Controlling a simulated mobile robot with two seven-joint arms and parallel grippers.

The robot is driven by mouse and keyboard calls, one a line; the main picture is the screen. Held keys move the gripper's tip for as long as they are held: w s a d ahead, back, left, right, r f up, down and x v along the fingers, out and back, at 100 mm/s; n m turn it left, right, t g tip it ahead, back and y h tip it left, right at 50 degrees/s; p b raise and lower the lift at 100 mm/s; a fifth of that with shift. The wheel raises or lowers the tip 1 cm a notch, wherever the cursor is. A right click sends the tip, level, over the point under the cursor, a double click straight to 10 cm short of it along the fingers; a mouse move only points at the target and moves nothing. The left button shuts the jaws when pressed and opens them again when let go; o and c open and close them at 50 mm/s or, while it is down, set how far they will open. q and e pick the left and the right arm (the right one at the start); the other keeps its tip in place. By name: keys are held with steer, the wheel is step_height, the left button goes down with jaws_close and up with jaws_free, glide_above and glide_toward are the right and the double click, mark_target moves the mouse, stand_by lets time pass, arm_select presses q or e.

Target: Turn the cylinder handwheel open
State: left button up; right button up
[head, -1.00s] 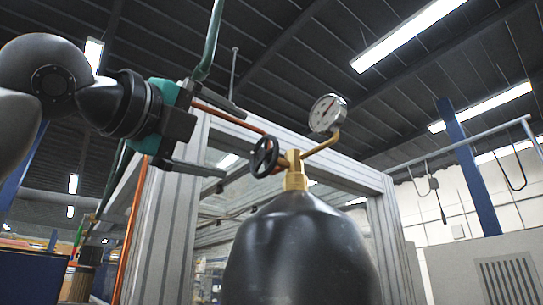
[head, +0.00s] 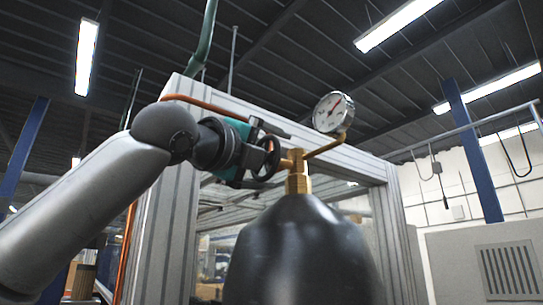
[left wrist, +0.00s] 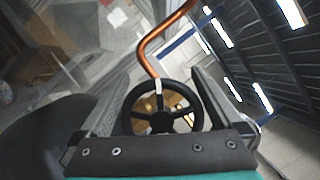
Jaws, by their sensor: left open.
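The black spoked handwheel (head: 268,158) sits on the left side of the brass valve (head: 298,172) on top of the dark cylinder (head: 300,255). My left gripper (head: 268,154) is at the handwheel, its fingers partly hidden by the wheel and by the gripper body. In the left wrist view the handwheel (left wrist: 162,112) lies between the two open fingers of my left gripper (left wrist: 164,95), with a gap visible on each side. Brass shows behind its spokes. My right gripper is not in view.
A round pressure gauge (head: 333,112) stands on a brass pipe at the upper right of the valve. An orange-copper pipe (left wrist: 152,50) runs close to the wheel. An aluminium frame (head: 165,235) stands behind the cylinder. A grey cabinet (head: 485,265) is at the right.

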arm_select(q)
steer(key=c, duration=1)
steer(key=shift+o, duration=0.2)
steer(key=shift+f+n+y, duration=0.1)
steer(key=shift+n+y, duration=0.2)
steer(key=shift+n, duration=0.1)
steer(key=n, duration=0.1)
steer(key=n+y, duration=0.1)
steer(key=n, duration=0.1)
steer(key=shift+w+f+g, duration=0.1)
steer(key=shift+f+g, duration=0.2)
steer(key=shift+f+n+g+y, duration=0.2)
steer(key=shift+f+n+g, duration=0.1)
steer(key=shift+n, duration=0.55)
steer(key=shift+f+n+g+y, duration=0.2)
steer(key=shift+n+g, duration=0.1)
steer(key=shift+n, duration=0.55)
steer(key=shift+a, duration=0.1)
steer(key=o, duration=1)
steer(key=shift+c, duration=0.2)
